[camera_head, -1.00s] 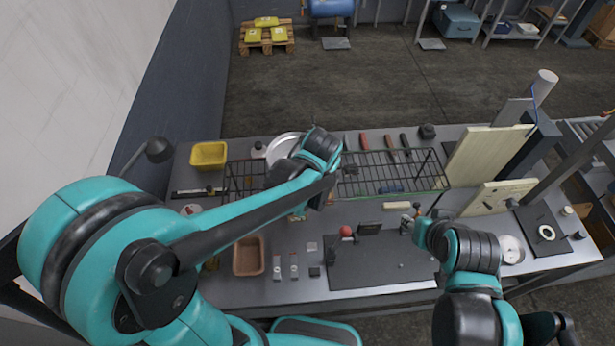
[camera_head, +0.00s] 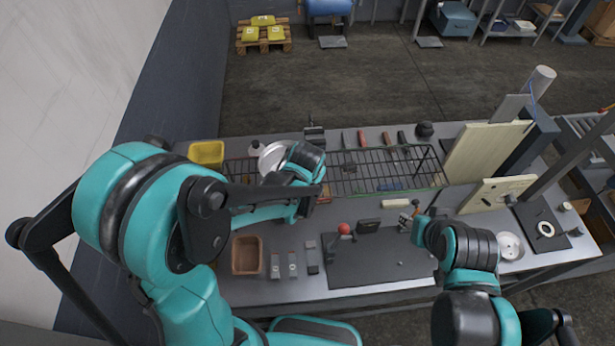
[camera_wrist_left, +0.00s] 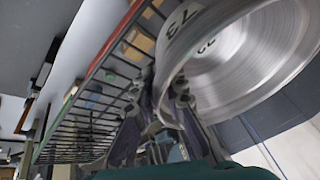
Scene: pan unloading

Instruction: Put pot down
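The pot (camera_head: 272,158) is a shiny round metal vessel, partly hidden behind my left wrist in the head view. In the left wrist view the pot (camera_wrist_left: 240,60) fills the upper right, tilted, with dark digits on its metal. My left gripper (camera_wrist_left: 162,105) has its fingers at the pot's rim, one on each side, and appears shut on it. In the head view my left wrist hides those fingers.
A black wire rack (camera_head: 372,172) runs along the table behind the mat (camera_head: 375,262). A yellow bin (camera_head: 207,153) stands at the back left and a brown tray (camera_head: 247,256) at the front left. Wooden boards (camera_head: 487,152) stand at the right.

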